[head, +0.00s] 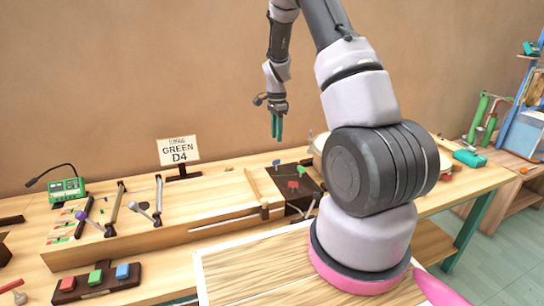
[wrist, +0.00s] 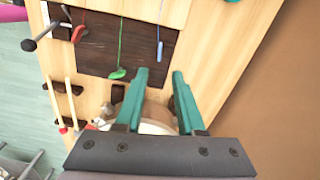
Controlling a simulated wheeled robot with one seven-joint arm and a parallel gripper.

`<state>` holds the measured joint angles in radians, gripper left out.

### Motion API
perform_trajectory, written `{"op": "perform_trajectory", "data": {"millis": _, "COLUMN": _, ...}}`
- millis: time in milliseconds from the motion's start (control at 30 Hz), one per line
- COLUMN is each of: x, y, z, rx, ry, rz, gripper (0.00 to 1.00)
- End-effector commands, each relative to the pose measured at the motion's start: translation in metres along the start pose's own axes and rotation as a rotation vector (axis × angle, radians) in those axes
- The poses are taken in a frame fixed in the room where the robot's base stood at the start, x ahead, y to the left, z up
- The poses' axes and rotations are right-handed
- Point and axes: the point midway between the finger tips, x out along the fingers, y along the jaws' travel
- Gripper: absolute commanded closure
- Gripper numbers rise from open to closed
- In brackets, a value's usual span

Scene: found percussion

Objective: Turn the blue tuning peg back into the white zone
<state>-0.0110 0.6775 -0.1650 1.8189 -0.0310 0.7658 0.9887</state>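The blue tuning peg (head: 276,163) stands at the back edge of a dark panel on the bench. In the wrist view the blue peg (wrist: 160,50) shows a thin blue line running up from it. A red peg (head: 293,185) and a green peg (head: 301,170) are on the same panel. I cannot make out a white zone around the blue peg. My gripper (head: 277,137) hangs above the panel, pointing down and apart from the pegs. In the wrist view its teal fingers (wrist: 159,75) are spread with a gap and nothing gripped between them.
A sign (head: 178,150) reading "GREEN D4" stands at the back. Mallets and rods lie to the left, with a green device (head: 67,189) and a block of coloured buttons (head: 97,278). A round drum-like thing is partly hidden behind my arm. The wall is close behind the bench.

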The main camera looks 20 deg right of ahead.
Motion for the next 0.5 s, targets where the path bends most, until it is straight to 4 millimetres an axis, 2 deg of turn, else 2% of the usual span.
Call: {"op": "perform_trajectory", "data": {"millis": 500, "x": 0.086, "y": 0.001, "z": 0.000, "rx": 0.000, "ry": -0.001, "rz": 0.002, "gripper": 0.62}}
